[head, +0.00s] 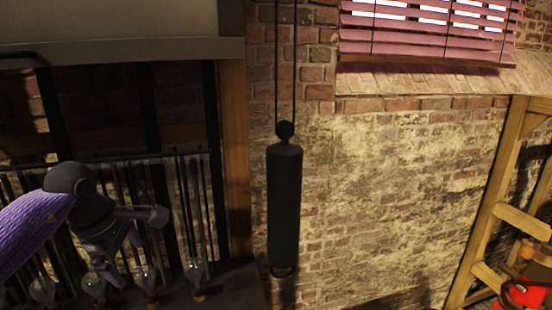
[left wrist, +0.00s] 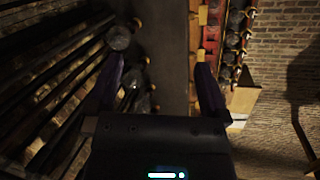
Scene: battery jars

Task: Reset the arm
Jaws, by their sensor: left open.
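My left arm, with a purple sleeve, comes in from the left in the head view. Its dark gripper (head: 124,258) with purple fingers is open, pointing down in front of the jars. In the left wrist view the two fingers of the gripper (left wrist: 158,62) stand wide apart with nothing held between them. Several small glass jars (head: 194,272) stand in a row below and behind the gripper, partly hidden by it. I cannot tell whether the gripper touches any jar. My right gripper is not in view.
Dark rods and a rail (head: 120,158) rise behind the jars. A black cylindrical weight (head: 285,205) hangs by cords against the brick wall (head: 390,190). A wooden frame (head: 492,215) and a red object (head: 525,292) stand at the right. Space before the wall looks clear.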

